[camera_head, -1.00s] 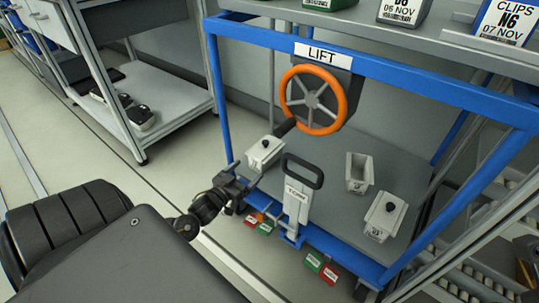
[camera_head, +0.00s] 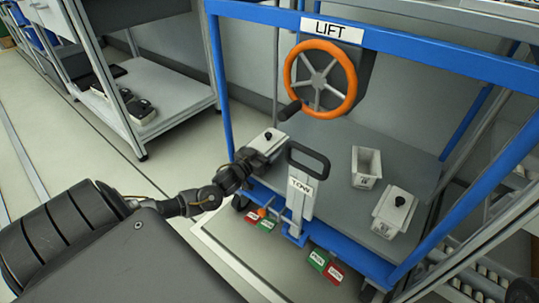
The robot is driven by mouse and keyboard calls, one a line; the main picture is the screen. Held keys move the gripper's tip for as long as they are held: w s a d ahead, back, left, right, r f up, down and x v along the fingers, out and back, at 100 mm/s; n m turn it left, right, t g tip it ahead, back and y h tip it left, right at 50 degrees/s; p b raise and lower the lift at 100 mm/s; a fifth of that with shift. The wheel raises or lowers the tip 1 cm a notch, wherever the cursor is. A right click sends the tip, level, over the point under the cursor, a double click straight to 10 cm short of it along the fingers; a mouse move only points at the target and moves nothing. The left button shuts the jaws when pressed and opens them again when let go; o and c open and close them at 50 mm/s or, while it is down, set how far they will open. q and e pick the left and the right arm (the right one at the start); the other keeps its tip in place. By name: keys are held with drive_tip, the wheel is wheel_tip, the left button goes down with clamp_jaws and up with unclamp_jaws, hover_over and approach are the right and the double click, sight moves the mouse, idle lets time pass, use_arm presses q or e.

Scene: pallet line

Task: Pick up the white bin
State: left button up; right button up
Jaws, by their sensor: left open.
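Three small white-grey bins stand on the grey lower deck (camera_head: 325,165) of a blue-framed cart. The left bin (camera_head: 268,141) has a lid with a black knob. The middle bin (camera_head: 366,168) is open at the top. The right bin (camera_head: 395,212) also has a lid with a black knob. My left gripper (camera_head: 251,158) is open at the near side of the left bin, very close to it. The dark fingers overlap the bin's lower front, so I cannot tell whether they touch it. My right gripper is not in view.
A lever labelled TOW (camera_head: 301,190) rises just right of the left bin. An orange handwheel (camera_head: 320,78) under a LIFT sign (camera_head: 332,30) hangs above the deck, its dark handle near the left bin. Red and green pedals (camera_head: 325,268) sit below the front edge.

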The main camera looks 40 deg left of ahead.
use_arm(q)
drive_tip(key=shift+w, duration=0.1)
drive_tip(key=c, duration=1.4)
drive_tip(key=shift+r, duration=0.1)
drive_tip(key=shift+c, duration=0.8)
drive_tip(key=shift+r, duration=0.1)
